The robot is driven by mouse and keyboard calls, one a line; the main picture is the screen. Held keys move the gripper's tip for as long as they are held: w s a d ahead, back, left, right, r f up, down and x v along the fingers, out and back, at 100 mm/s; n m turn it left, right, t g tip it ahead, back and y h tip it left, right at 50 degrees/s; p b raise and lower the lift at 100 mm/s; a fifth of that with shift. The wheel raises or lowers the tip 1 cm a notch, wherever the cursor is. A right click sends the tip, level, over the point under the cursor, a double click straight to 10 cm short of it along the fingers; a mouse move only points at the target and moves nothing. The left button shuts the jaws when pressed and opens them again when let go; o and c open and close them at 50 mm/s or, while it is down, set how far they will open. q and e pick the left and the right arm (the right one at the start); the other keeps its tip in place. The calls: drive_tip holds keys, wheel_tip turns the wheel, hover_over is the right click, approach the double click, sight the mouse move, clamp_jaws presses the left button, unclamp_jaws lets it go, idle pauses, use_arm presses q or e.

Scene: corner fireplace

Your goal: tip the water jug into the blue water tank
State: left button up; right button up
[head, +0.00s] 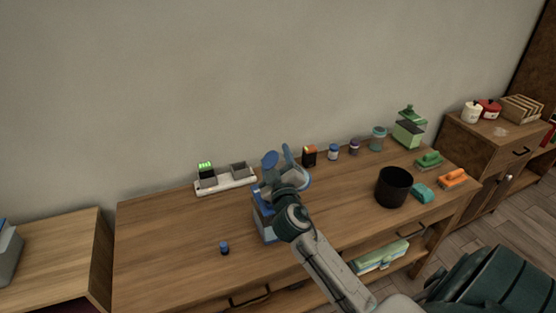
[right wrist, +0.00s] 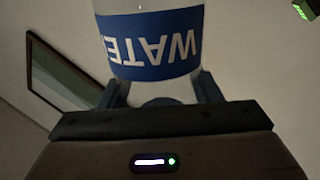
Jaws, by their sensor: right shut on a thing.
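The water jug (right wrist: 152,50) is a pale container with a blue band lettered in white. In the right wrist view the letters look upside down. My right gripper (right wrist: 160,92) is shut on it, one finger on each side. In the head view the jug (head: 299,173) shows only in part behind my right gripper (head: 285,188), over the counter. The blue water tank (head: 264,224) stands below, partly covered by my arm. The jug's mouth, its exact tilt and any water flow cannot be made out. My left gripper is not in view.
A small blue-capped item (head: 224,248) stands on the front left counter. A white tray (head: 226,184) with dark holders lies behind. Small jars (head: 333,152) line the back. A black bin (head: 394,187) stands at right.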

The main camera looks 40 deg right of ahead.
sight(271, 153)
drive_tip(key=r+m, duration=0.1)
drive_tip(key=m, duration=0.1)
drive_tip(key=a+r+m+g+p, duration=0.1)
drive_tip(key=r+m, duration=0.3)
drive_tip(key=shift+w+a+m+g+h+p, duration=0.2)
drive_tip(key=shift+m+g+h+p, duration=0.1)
drive_tip(key=shift+g+h+p, duration=0.1)
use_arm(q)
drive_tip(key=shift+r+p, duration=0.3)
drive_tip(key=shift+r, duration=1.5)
use_arm(e)
drive_tip(key=shift+a+r+m+g, duration=0.3)
drive_tip(key=shift+r+m, duration=0.3)
drive_tip(key=shift+m, duration=0.7)
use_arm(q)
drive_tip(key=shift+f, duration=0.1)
use_arm(e)
drive_tip(key=shift+f, duration=0.1)
